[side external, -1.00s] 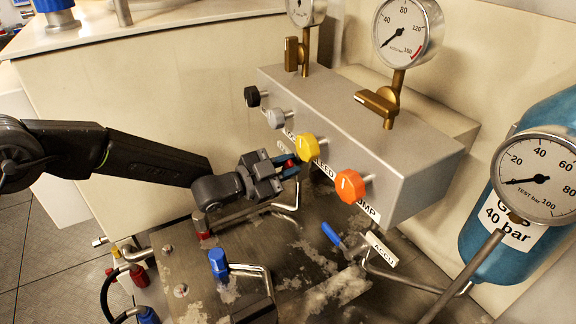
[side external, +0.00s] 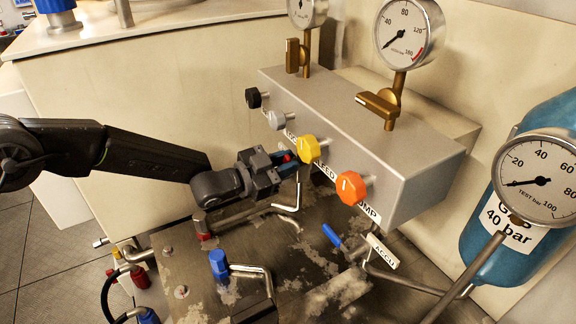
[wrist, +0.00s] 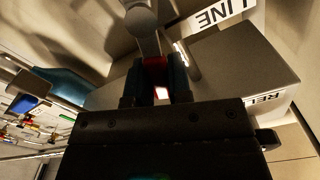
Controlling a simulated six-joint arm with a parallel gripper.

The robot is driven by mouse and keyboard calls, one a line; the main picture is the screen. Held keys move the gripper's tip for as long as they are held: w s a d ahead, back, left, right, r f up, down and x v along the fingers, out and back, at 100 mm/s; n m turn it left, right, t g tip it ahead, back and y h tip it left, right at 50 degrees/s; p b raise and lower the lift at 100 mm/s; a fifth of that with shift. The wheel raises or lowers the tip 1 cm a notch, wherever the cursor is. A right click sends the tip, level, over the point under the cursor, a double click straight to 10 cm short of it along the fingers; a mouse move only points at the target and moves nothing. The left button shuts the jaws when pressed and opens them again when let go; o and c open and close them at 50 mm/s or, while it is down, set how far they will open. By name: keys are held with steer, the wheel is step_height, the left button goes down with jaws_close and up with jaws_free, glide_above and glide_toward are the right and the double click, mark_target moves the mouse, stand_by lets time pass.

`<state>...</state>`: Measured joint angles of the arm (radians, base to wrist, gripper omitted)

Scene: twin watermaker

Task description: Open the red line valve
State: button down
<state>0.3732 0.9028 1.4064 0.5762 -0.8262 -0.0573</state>
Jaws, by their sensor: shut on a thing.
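In the wrist view my gripper (wrist: 155,80) has one finger on each side of the red knob (wrist: 155,63), of which only a small part shows. A grey rounded part lies just beyond it, and a white LINE label (wrist: 222,14) is close by.
A yellow knob (side external: 308,149) is very near my fingers, with an orange knob (side external: 351,187) to its right. Grey (side external: 276,119) and black (side external: 254,97) knobs are up-left. A blue handle (side external: 218,264) and bent pipes stand on the plate below.

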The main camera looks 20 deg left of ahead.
steer(key=shift+w+a+r+n, duration=0.1)
steer(key=shift+w+a+n, duration=0.25)
steer(key=shift+n, duration=0.6)
steer(key=shift+w+a+r+n, duration=0.1)
steer(key=shift+w+a+n, duration=0.2)
steer(key=shift+n, duration=0.65)
steer(key=c, duration=1)
jaws_free()
steer(key=shift+c, duration=0.2)
steer(key=v, duration=1.3)
steer(key=shift+s+a, duration=0.25)
steer(key=shift+s, duration=0.05)
